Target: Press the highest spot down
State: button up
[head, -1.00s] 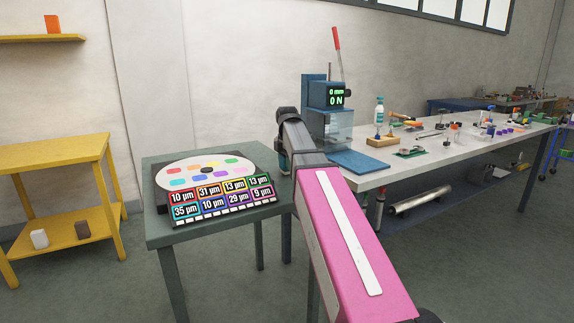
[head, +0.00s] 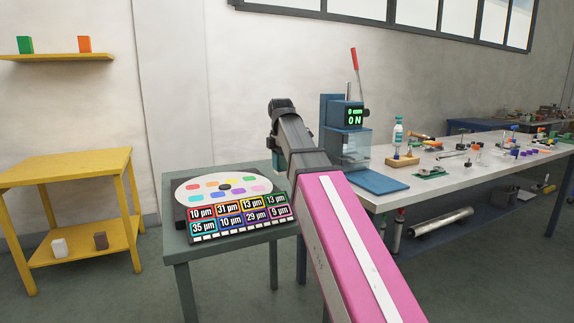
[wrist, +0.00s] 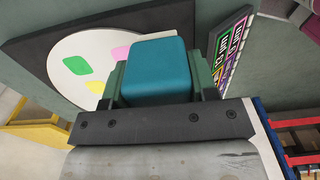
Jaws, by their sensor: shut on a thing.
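A white disc (head: 182,203) with several coloured spots around a dark hub lies on a dark plate on a small grey-green table (head: 178,247). The readout board (head: 240,217) in front shows values in coloured frames; the largest is 35 µm, framed cyan, lower left. My gripper (wrist: 156,82) is shut on a teal block (wrist: 153,62). In the head view, my arm mostly hides the gripper, which is at the disc's right. In the wrist view, the block and fingers cover part of the disc; green, pink and yellow spots show. I cannot tell the block's height above the table.
A blue press (head: 345,130) reading 0 mm, 0 N stands on the long workbench (head: 400,198) at right, with many small tools behind. A yellow shelf table (head: 70,168) stands at left with two small blocks on its lower shelf. The floor between them is open.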

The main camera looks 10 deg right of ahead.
jog(key=shift+o, duration=1.3)
jog(key=shift+a, duration=0.45)
jog(key=s+a, duration=0.2)
jog(key=a, duration=2.7)
jog(key=shift+w+d+f, duration=0.1)
jog(key=shift+f, duration=1.5)
jog(key=shift+w+d+f, duration=0.1)
jog(key=shift+f, duration=1.5)
jog(key=shift+f, duration=0.5)
jog(key=shift+r, duration=0.15)
notch_tip(320, 180, up, 7)
